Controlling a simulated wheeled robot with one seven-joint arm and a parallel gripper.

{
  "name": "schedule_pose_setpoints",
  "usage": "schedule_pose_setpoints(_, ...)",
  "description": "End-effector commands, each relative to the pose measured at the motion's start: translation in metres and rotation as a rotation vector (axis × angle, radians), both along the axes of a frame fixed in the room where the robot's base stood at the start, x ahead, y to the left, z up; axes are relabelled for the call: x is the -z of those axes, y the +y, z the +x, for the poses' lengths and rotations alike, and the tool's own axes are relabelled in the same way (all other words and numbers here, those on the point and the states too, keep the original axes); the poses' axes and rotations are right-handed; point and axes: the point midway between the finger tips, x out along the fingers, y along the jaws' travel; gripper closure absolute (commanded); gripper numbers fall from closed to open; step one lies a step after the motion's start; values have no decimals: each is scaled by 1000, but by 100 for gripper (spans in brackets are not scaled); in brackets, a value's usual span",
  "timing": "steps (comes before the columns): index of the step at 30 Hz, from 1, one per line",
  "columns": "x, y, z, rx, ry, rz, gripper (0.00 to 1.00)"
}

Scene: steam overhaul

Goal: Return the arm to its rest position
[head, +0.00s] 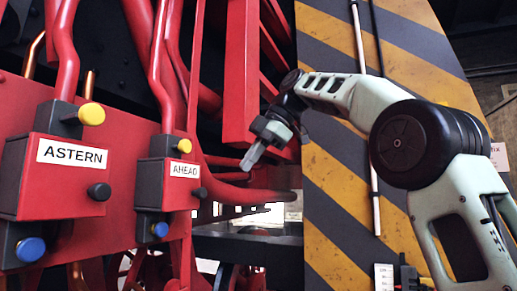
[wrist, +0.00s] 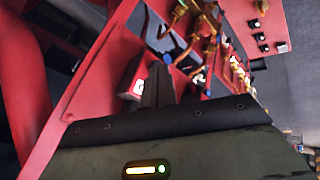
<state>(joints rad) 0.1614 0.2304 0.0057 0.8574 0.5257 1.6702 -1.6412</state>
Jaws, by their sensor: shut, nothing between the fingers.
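My gripper (head: 252,156) is at the end of my raised arm, in the middle of the head view. It points down and to the left, to the right of the red AHEAD box (head: 168,184), and is clear of it. Its fingers are together with nothing between them. In the wrist view the dark fingers of my gripper (wrist: 158,86) stand in front of the red panel, with no contact that I can see.
A red ASTERN box (head: 62,177) with yellow, black and blue knobs is at the left. Red pipes (head: 160,60) run above the boxes. A yellow-and-black striped panel (head: 335,215) stands behind my arm.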

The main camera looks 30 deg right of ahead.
Motion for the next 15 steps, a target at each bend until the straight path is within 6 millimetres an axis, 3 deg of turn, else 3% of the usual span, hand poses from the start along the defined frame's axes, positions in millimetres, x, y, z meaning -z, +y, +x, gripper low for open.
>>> schedule_pose_setpoints(6,-22,-15,-3,2,0,0,100)
schedule_pose_setpoints(15,-27,-19,-5,-1,2,0,100)
